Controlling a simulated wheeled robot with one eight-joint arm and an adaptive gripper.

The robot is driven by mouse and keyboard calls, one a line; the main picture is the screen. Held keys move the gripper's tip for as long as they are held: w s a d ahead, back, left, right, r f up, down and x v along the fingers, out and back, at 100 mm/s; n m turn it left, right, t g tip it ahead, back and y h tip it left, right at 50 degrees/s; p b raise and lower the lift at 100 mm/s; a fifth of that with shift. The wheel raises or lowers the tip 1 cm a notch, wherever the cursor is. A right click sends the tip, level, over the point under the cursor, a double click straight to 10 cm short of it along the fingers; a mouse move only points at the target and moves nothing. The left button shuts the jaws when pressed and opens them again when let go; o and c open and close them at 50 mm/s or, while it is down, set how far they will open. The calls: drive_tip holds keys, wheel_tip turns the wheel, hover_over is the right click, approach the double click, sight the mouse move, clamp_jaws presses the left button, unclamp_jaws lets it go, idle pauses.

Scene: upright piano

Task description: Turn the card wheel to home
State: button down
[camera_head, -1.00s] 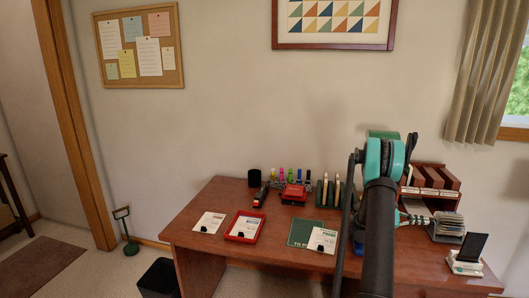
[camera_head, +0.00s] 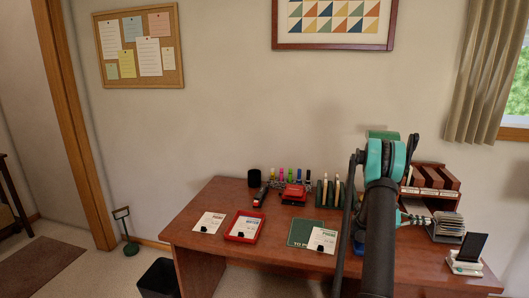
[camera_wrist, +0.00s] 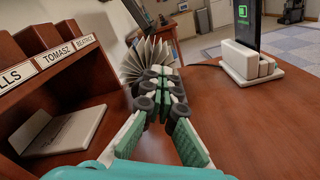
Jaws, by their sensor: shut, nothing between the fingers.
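The card wheel (camera_head: 449,223), a fan of pale cards on a dark stand, sits on the right part of the desk. In the wrist view the card wheel (camera_wrist: 140,62) shows its cards spread just beyond my fingertips. My gripper (camera_head: 430,220) is at its left side, at card height. In the wrist view my gripper (camera_wrist: 160,78) is shut with nothing between its fingers. The fingers hide part of the wheel. I cannot tell whether the tips touch the cards.
A wooden organizer (camera_wrist: 50,60) with name labels stands close on the left in the wrist view. A phone on a white stand (camera_wrist: 247,60) is to the right. The desk (camera_wrist: 220,125) between is bare. Trays, pens and papers lie farther left in the head view.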

drive_tip(key=shift+w+d+r, duration=0.1)
drive_tip(key=shift+w+r, duration=0.25)
drive_tip(key=shift+w, duration=0.15)
drive_tip(key=shift+w+d+r, duration=0.1)
drive_tip(key=shift+w+r, duration=0.05)
drive_tip(key=shift+w, duration=0.15)
drive_tip(key=shift+r, duration=0.1)
drive_tip(key=v, duration=0.6)
drive_tip(key=shift+r, duration=0.3)
idle(0.4)
drive_tip(key=shift+s+r, duration=0.1)
drive_tip(key=shift+s, duration=0.05)
